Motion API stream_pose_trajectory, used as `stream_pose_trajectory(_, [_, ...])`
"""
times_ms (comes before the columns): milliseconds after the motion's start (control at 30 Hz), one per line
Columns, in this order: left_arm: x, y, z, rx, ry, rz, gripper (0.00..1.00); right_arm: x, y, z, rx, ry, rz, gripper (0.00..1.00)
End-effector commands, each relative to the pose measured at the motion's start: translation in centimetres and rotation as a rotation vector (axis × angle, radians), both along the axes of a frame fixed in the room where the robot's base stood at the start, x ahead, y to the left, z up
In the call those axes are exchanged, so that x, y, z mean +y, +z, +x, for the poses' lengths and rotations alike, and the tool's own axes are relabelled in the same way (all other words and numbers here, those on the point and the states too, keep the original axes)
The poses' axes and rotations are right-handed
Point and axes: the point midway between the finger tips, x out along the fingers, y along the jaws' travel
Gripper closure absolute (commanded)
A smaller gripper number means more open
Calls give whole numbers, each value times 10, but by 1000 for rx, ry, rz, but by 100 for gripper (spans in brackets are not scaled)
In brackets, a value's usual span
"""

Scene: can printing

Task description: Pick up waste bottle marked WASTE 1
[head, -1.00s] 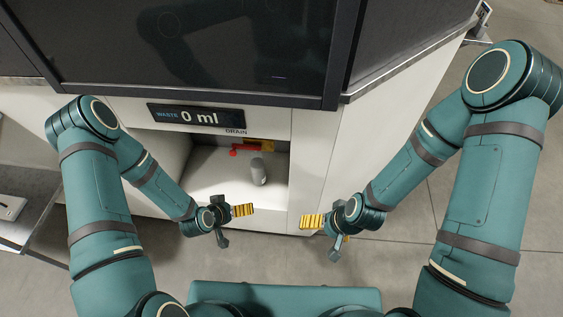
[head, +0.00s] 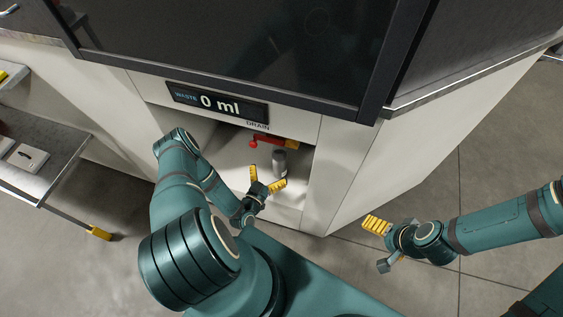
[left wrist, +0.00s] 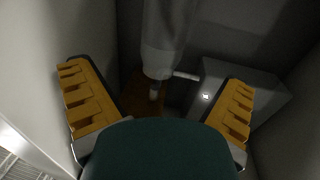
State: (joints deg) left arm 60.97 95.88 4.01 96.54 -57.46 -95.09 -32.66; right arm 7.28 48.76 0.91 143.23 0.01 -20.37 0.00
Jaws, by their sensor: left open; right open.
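The waste bottle (head: 280,162) is a small grey cylinder standing in the open recess under the display; its WASTE 1 marking cannot be read. In the left wrist view a pale cylinder (left wrist: 165,35) with a narrow end shows ahead between the fingers, probably the bottle. My left gripper (head: 266,178) is open, with yellow finger pads spread, at the recess opening just in front of the bottle. Nothing is between its pads in the head view. My right gripper (head: 377,226) is open and empty, out over the floor right of the cabinet.
A red drain handle (head: 268,141) with a yellow part sits at the recess top behind the bottle. The display (head: 218,103) reads WASTE 0 ml. The recess side walls are close to my left gripper. A shelf cart (head: 40,150) stands at left; floor is free at right.

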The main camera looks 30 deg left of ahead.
Motion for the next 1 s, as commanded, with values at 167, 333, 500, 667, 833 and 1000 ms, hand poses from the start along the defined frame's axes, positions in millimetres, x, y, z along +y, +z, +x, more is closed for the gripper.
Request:
stream_pose_trajectory(167, [2, -1, 26, 1, -1, -1, 0, 0, -5, 1, -3, -1, 0, 4])
stream_pose_trajectory(333, [3, -1, 36, 1, -1, -1, 0, 0, -7, 1, -4, -1, 0, 4])
stream_pose_trajectory(500, [8, -5, 56, 0, 0, 0, 0, -1, -15, 3, -7, -2, -2, 4])
stream_pose_trajectory(667, [11, -5, 77, 0, -1, -2, 0, -1, -20, 4, -9, -3, -2, 4])
stream_pose_trajectory(833, [12, -4, 85, 2, 0, -1, 0, -1, -21, 4, -9, -3, -2, 4])
stream_pose_trajectory(1000, [11, -4, 85, 2, 0, -1, 0, -1, -20, 4, -9, -3, -2, 4])
